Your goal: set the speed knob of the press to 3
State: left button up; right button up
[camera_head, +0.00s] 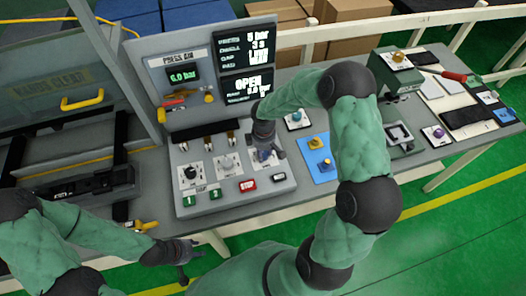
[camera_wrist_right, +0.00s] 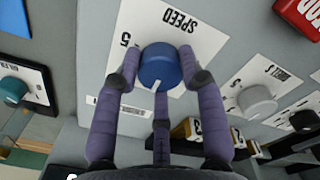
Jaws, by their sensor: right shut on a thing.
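The blue speed knob (camera_wrist_right: 159,66) sits on a white card printed SPEED (camera_wrist_right: 178,22) in the right wrist view. Its white pointer mark faces down and slightly left in that view. A digit 5 shows upside down beside it; the other scale digits are hidden. My right gripper (camera_wrist_right: 160,78) is shut on the knob, with purple fingers on both sides of it. In the head view my right gripper (camera_head: 264,148) reaches down onto the press panel (camera_head: 215,175) and mostly hides the knob. My left gripper (camera_head: 180,258) hangs empty below the panel's left, fingers apart.
A black knob (camera_head: 190,172) and a grey knob (camera_wrist_right: 257,101) lie beside the speed knob. Green and red buttons (camera_head: 248,185) sit along the panel's front. Display screens (camera_head: 247,66) stand behind. A blue plate (camera_head: 319,158) and other fixtures fill the table to the right.

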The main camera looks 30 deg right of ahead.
aim_at(264, 153)
jog(key=shift+s+f, duration=0.25)
jog(key=shift+s, duration=0.15)
jog(key=o, duration=1.1)
jog(key=shift+o, duration=0.2)
jog(key=shift+w+d+r, duration=0.1)
jog(key=shift+r, duration=0.05)
jog(key=shift+w+r, duration=0.2)
jog(key=shift+r, duration=0.25)
notch_tip(264, 153, up, 11)
jog(key=shift+s, duration=0.15)
